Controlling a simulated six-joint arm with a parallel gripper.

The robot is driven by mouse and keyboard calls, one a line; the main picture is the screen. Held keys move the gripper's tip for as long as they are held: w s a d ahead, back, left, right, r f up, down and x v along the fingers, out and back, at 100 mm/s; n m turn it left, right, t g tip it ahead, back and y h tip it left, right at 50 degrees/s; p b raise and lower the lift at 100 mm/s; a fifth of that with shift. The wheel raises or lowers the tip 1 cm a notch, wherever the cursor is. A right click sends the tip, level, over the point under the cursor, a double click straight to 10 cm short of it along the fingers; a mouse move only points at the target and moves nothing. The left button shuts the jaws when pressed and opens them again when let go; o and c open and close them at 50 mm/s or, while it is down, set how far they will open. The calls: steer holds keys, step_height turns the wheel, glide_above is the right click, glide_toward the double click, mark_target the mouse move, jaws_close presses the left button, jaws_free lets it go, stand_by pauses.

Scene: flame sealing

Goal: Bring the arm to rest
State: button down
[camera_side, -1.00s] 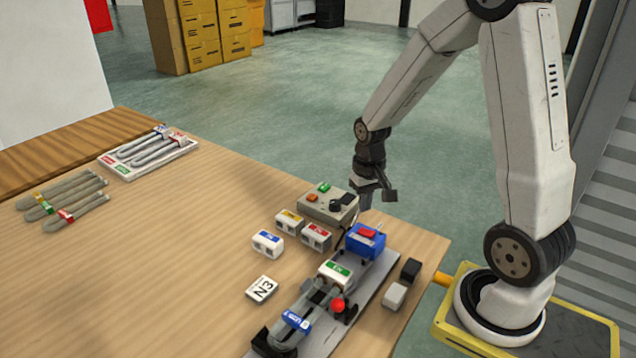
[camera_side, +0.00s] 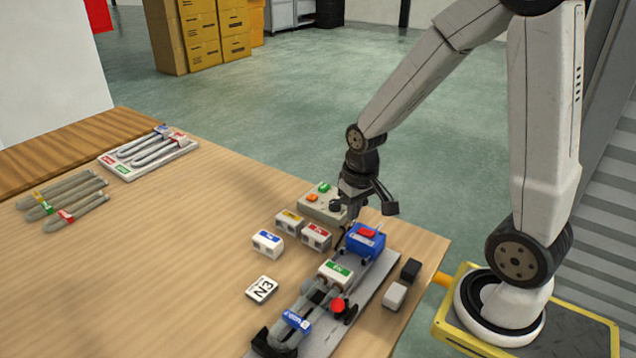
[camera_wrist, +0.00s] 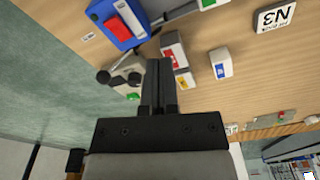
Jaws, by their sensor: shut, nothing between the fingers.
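My gripper (camera_side: 354,212) hangs in the air above the table's far right edge, by the grey control box and the blue block, in the side view. In the wrist view its fingers (camera_wrist: 158,68) are together with nothing between them. The grey control box (camera_side: 314,203) has a green and an orange button, and my gripper hides part of it. The blue block with a red top (camera_side: 366,241) stands just right of and below the gripper; it also shows in the wrist view (camera_wrist: 114,26). I cannot tell how high the fingertips are.
A grey fixture plate (camera_side: 372,284) holds a grey tube piece with a blue tag (camera_side: 297,321). Small labelled blocks (camera_side: 267,243) and an N3 tile (camera_side: 262,289) lie left of it. Black and white blocks (camera_side: 395,296) sit right. A tray of tubes (camera_side: 186,151) lies far left.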

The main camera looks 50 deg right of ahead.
steer(key=s+a+n+t, duration=0.1)
steer(key=s+a+n, duration=0.1)
steer(key=a, duration=0.5)
steer(key=shift+s+a+r+n+t, duration=0.3)
steer(key=shift+a+n, duration=0.05)
steer(key=shift+n, duration=0.45)
